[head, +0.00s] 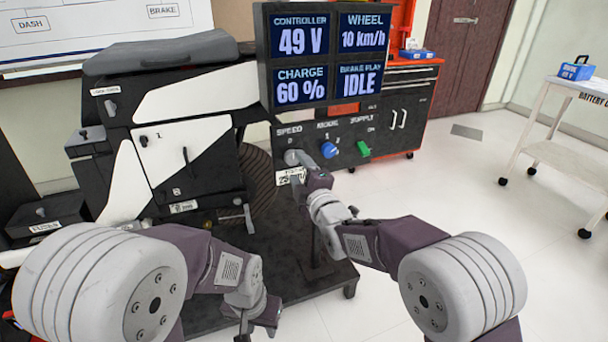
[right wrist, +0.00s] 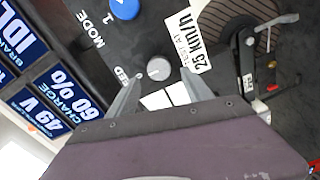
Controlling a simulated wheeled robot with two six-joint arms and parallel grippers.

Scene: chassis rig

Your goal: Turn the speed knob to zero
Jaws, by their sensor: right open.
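The speed knob (right wrist: 159,68) is a round grey knob on the dark control panel (head: 352,130), below the SPEED label. In the right wrist view it sits between and just ahead of the two fingertips of my open right gripper (right wrist: 162,76), and I cannot tell whether they touch it. In the head view my right gripper (head: 300,160) reaches the panel and partly hides the knob. The display (head: 318,54) reads WHEEL 10 km/h, 49 V, CHARGE 60% and IDLE. My left gripper (head: 247,322) hangs low, away from the panel, and its jaws are unclear.
A blue MODE knob (head: 329,150) and a green SUPPLY switch (head: 363,148) are right of the speed knob. A 25 km/h label (right wrist: 197,56) is beside it. The chassis rig (head: 185,165) fills the left. A white cart (head: 560,155) stands far right, with clear floor before it.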

